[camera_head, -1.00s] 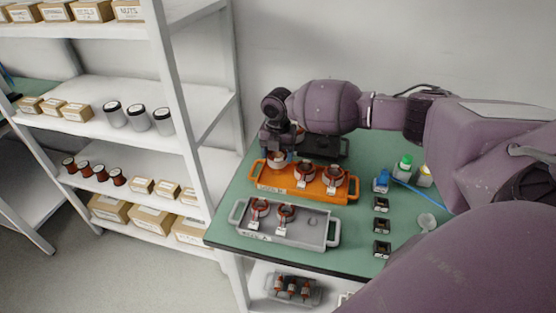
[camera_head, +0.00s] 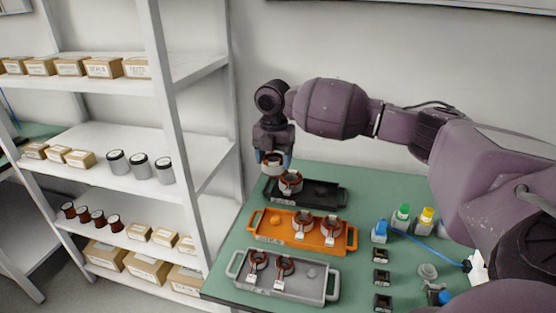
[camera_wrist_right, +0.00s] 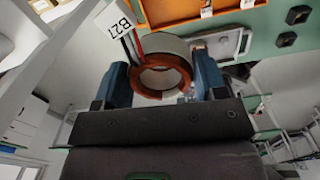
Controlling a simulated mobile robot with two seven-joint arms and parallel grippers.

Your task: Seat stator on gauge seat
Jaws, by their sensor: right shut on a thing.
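My right gripper (camera_head: 272,158) is shut on a stator with a copper-coloured winding.
A grey tray (camera_head: 300,291) with two stators lies in front on the green table (camera_head: 230,263). Several small black blocks (camera_head: 381,256) and blue, green and yellow-capped bottles (camera_head: 403,212) stand at the right. A white shelf (camera_head: 164,120) borders the table's left.

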